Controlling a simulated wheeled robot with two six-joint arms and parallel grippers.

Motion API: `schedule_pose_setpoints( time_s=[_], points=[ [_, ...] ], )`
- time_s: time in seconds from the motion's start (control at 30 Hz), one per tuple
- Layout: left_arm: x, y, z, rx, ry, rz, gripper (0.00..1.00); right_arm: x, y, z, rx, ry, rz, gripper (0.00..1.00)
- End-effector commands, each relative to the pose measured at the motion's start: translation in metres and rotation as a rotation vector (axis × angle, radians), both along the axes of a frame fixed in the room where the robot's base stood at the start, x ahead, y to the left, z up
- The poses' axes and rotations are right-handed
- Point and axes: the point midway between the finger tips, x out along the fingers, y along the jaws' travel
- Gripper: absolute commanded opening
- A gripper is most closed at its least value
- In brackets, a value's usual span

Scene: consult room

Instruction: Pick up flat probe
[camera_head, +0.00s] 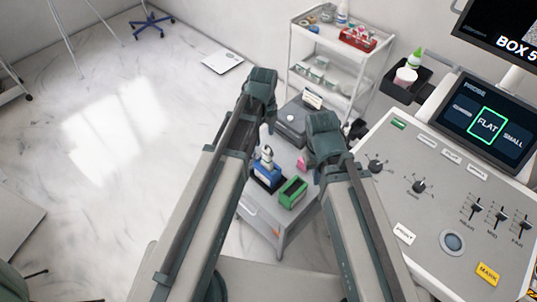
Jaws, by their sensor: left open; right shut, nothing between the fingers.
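A small grey cart (262,218) stands low between my arms. On it, a blue holder (266,178) has a pale, dark-topped upright piece in it, perhaps a probe. A green holder (292,191) stands to its right, with a small pink item (301,163) behind it. I cannot tell which piece is the flat probe. My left gripper (262,84) is above and beyond the holders, open, its fingertips mostly hidden. My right gripper (323,126) is above and right of the holders, shut and empty. Both are apart from the holders.
The ultrasound console (455,190) fills the right side; its screen (487,123) highlights FLAT. A white shelf trolley (337,50) with bottles and a red rack stands behind. A grey box (297,120) sits between the grippers. The floor at left (110,140) is mostly clear.

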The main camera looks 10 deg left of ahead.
Motion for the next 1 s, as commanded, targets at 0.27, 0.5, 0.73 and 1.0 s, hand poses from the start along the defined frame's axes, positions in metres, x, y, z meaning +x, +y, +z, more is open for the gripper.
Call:
schedule_pose_setpoints(
  time_s=[0.27, 0.5, 0.73, 1.0],
  points=[
    [0.0, 0.0, -0.01, 0.0, 0.0, -0.002, 0.66, 0.0, 0.0, -0.01, 0.0, 0.0, 0.0, 0.0],
    [0.0, -0.001, -0.041, 0.0, 0.0, -0.002, 0.66, 0.0, 0.0, -0.041, 0.0, 0.0, 0.0, 0.0],
    [0.0, -0.001, -0.074, 0.0, 0.0, -0.001, 0.66, 0.0, 0.0, -0.074, 0.0, 0.0, 0.0, 0.0],
    [0.0, -0.001, -0.087, 0.0, 0.0, -0.001, 0.66, 0.0, 0.0, -0.087, 0.0, 0.0, 0.0, 0.0]
  ],
)
